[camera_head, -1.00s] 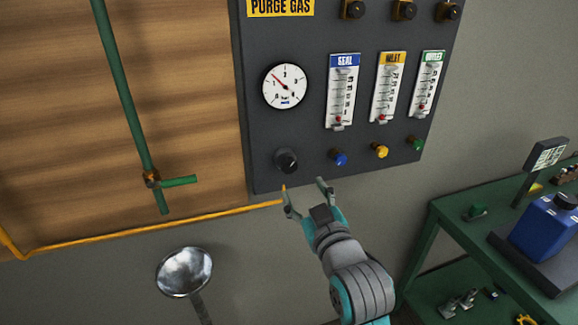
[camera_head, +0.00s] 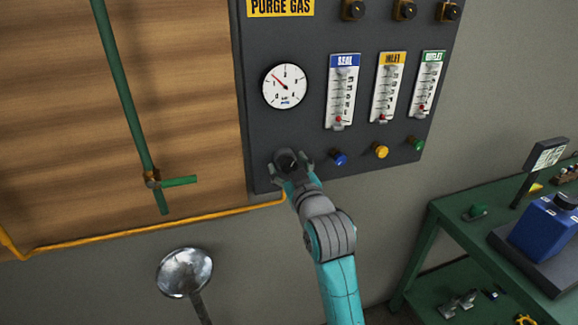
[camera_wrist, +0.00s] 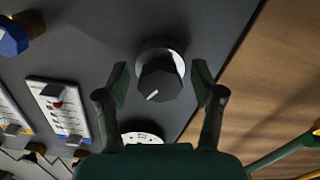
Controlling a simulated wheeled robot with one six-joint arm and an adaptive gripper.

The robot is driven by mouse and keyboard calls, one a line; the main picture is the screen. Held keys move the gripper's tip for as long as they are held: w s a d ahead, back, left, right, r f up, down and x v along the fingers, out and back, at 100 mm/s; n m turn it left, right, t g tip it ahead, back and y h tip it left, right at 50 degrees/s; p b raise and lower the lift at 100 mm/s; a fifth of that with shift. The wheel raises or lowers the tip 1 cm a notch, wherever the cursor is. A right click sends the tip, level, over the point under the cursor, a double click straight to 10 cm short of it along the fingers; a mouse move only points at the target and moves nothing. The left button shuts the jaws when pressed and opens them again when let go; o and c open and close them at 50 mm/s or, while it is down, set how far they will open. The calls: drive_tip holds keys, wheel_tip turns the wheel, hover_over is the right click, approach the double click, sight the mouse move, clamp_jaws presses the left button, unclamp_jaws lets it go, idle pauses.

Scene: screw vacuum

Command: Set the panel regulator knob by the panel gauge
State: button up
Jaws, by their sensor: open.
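The black regulator knob (camera_head: 286,160) is at the lower left of the dark purge gas panel (camera_head: 310,125). It also shows in the wrist view (camera_wrist: 160,78), with a white pointer mark on its face. The round white panel gauge (camera_head: 285,86) is above the knob; its red needle points up and left. In the wrist view only part of the gauge (camera_wrist: 143,137) shows. My gripper (camera_head: 291,165) is open, with one finger on each side of the knob. In the wrist view (camera_wrist: 162,85) a gap shows between each finger and the knob.
Blue (camera_head: 338,157), yellow (camera_head: 380,150) and green (camera_head: 415,143) knobs sit right of the regulator knob, under three flow meters. A green bench (camera_head: 470,235) with a blue container (camera_head: 545,228) stands at right.

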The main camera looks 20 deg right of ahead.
drive_tip(key=shift+c, duration=0.2)
drive_tip(key=c, duration=1.1)
drive_tip(key=shift+m, duration=2.2)
drive_tip(key=o, duration=1.1)
drive_tip(key=shift+o, duration=0.2)
drive_tip(key=shift+s, duration=0.15)
drive_tip(key=s, duration=1.1)
drive_tip(key=shift+s, duration=0.4)
